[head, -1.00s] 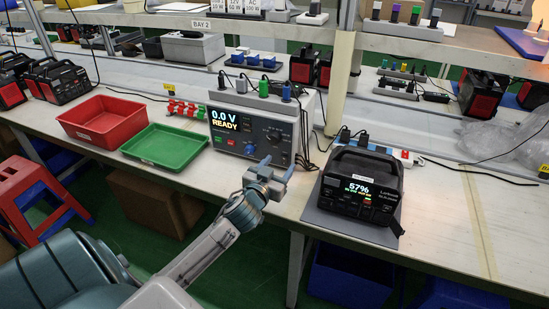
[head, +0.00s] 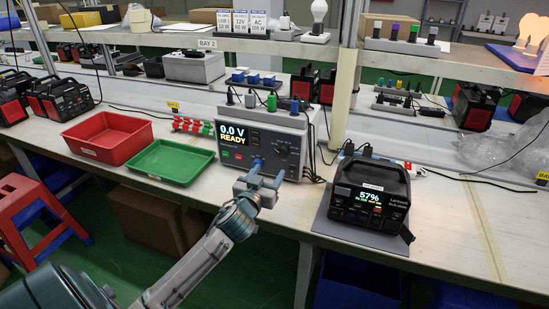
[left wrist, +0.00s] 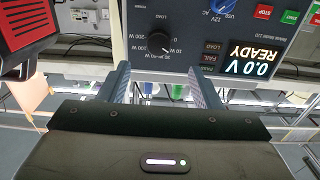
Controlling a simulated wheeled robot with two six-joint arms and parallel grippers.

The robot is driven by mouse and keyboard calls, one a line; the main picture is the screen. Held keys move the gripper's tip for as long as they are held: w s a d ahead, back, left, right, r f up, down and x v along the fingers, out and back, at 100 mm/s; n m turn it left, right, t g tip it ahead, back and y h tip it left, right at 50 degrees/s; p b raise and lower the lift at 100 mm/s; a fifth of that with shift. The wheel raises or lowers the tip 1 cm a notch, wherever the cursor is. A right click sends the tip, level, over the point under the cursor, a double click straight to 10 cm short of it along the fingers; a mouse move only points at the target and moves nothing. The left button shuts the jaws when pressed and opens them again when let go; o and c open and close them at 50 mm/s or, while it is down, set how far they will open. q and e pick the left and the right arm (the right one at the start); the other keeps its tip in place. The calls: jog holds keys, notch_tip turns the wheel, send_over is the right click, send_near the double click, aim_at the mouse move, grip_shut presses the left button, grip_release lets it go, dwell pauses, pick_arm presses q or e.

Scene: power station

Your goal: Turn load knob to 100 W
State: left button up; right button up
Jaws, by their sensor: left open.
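The load tester (head: 268,130) stands on the bench, its display reading "0.0 V READY". Its dark round load knob (head: 282,147) is on the right of the front panel. The knob (left wrist: 160,43) also shows in the left wrist view, upside down, among marks including 10 W, 100 W and 200 W. Its white pointer appears to be near 10 W. My left gripper (head: 267,170) is open and empty in front of the panel, below the knob in the picture. In the left wrist view its two fingers (left wrist: 158,68) are spread on either side of the knob, apparently short of it.
A power station (head: 369,195) reading 57% sits on a grey mat right of the tester. A green tray (head: 172,163) and a red tray (head: 108,138) lie to the left. Cables hang along the tester's right side. A shelf (head: 225,58) runs above the bench.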

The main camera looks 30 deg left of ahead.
aim_at(281, 154)
pick_arm(q)
jog(key=p+x, duration=0.1)
jog(key=x, duration=0.8)
jog(key=shift+w+p, duration=0.3)
jog(key=shift+w, duration=0.05)
pick_arm(e)
jog(key=s+f, duration=0.2)
jog(key=f, duration=0.2)
jog(key=shift+s+d+f, duration=0.25)
jog(key=shift+s+d, duration=0.1)
jog(key=shift+s, duration=0.05)
pick_arm(q)
jog(key=shift+c, duration=0.2)
jog(key=c, duration=0.9)
